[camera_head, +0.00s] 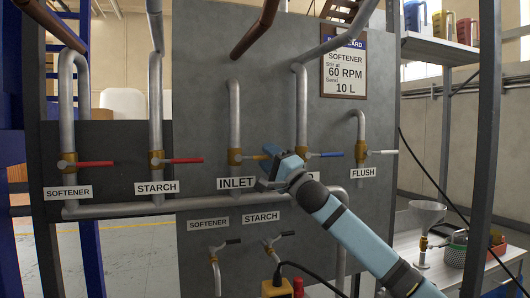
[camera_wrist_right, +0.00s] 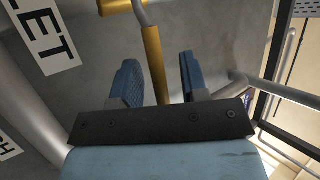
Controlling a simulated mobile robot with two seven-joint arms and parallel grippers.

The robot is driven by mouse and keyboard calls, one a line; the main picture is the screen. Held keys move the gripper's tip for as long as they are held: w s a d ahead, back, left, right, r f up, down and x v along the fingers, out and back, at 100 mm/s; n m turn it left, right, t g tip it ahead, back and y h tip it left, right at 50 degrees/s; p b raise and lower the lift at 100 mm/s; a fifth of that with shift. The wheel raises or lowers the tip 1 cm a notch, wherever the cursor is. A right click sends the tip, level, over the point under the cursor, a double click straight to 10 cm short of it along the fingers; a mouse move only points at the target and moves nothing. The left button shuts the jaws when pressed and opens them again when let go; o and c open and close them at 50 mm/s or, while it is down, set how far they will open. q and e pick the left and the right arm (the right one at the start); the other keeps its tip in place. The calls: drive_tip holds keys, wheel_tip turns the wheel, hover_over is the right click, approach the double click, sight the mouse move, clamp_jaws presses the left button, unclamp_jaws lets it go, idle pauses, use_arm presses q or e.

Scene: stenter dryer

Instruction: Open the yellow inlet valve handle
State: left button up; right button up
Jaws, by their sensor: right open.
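The yellow inlet valve handle (camera_head: 256,157) sticks out to the right from the brass inlet valve (camera_head: 235,157), above the INLET label (camera_head: 236,183). My right gripper (camera_head: 276,163) is at its outer end and hides part of it. In the right wrist view, the yellow handle (camera_wrist_right: 154,58) runs between the two fingers of the open right gripper (camera_wrist_right: 160,78). Gaps show on both sides, so the fingers look apart from it. My left gripper is not in view.
Red-handled valves stand left, at SOFTENER (camera_head: 95,164) and STARCH (camera_head: 183,160). A blue-handled valve (camera_head: 331,155) is just right of my gripper, and the FLUSH valve (camera_head: 360,152) is farther right. A horizontal pipe (camera_head: 140,209) runs below. A table (camera_head: 445,272) holds a funnel.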

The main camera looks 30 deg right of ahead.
drive_tip(key=shift+x, duration=0.85)
drive_tip(key=shift+c, duration=0.3)
clamp_jaws()
